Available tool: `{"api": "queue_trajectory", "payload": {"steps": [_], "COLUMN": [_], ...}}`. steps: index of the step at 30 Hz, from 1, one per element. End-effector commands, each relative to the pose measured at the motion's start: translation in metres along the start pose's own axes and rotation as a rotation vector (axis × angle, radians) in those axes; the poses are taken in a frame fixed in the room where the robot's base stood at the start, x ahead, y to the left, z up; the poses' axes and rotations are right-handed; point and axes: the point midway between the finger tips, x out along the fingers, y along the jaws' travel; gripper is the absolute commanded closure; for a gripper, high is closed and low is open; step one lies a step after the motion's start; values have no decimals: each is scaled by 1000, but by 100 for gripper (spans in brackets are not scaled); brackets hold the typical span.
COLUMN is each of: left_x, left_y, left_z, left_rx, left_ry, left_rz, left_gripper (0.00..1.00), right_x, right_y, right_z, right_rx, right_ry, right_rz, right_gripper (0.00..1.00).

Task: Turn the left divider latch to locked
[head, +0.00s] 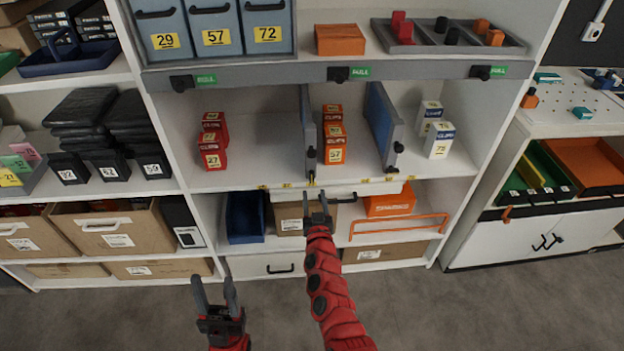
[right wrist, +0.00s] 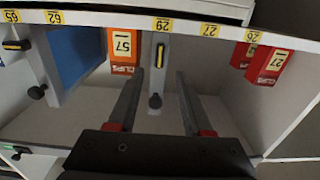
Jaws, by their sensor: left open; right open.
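The left divider (head: 307,130) is a grey upright panel on the middle shelf. Its small black and yellow latch (right wrist: 160,56) sits at the divider's front end near the shelf edge and lies lengthwise along the divider in the right wrist view. A black knob (right wrist: 155,100) is on the same divider. My right gripper (head: 317,200) is open and empty, just in front of the left divider; in the right wrist view its fingers flank the divider, apart from the latch. My left gripper (head: 216,286) is open and empty, low over the floor.
The right divider (head: 382,122) is blue-sided; its latch (right wrist: 17,45) lies crosswise. Orange cartons (head: 334,140) stand close right of the left divider; red cartons (head: 213,140) are further left. A grey rail (head: 280,75) runs above. The floor (head: 440,300) in front is clear.

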Motion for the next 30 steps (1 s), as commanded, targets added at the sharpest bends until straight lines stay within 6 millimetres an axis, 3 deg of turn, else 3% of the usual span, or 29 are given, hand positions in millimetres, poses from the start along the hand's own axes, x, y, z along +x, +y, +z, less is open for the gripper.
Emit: {"api": "queue_trajectory", "payload": {"steps": [13, 20, 30], "left_x": [-17, -22, -21], "left_y": [1, 1, 1], "left_z": [3, 4, 4], "left_rx": [0, 0, 0], "left_ry": [0, 0, 0], "left_rz": [0, 0, 0], "left_gripper": [50, 50, 50], "right_x": [65, 78, 79], "right_y": [-1, 0, 0], "right_z": [1, 0, 0], "right_rx": [-1, 0, 1], "right_ry": [3, 2, 1], "right_rz": [0, 1, 1], "right_gripper": [50, 50, 52]}}
